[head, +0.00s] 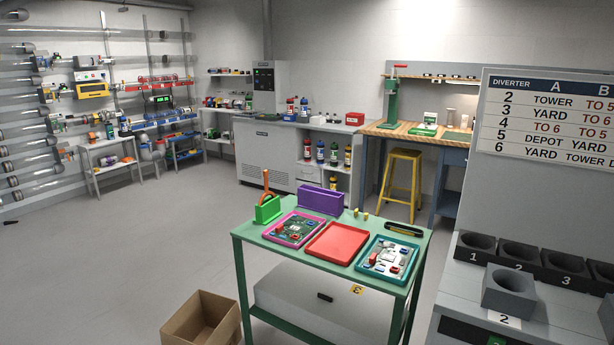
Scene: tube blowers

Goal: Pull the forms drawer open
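No drawer with a readable forms label shows. A grey box-like unit (290,300) with a small dark handle (325,297) sits under the green table's top; I cannot tell whether it is a drawer. At the lower right, a grey cabinet (455,300) has a dark strip with a green mark (497,341) on its front, cut off by the bottom edge. A blue drawer-like front (453,156) shows under the wooden bench at the back. Neither of my grippers is in view.
The green table (245,233) carries a red tray (337,243), two trays of parts and a purple holder (320,200). An open cardboard box (202,318) stands at its left. A yellow stool (402,185) stands behind.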

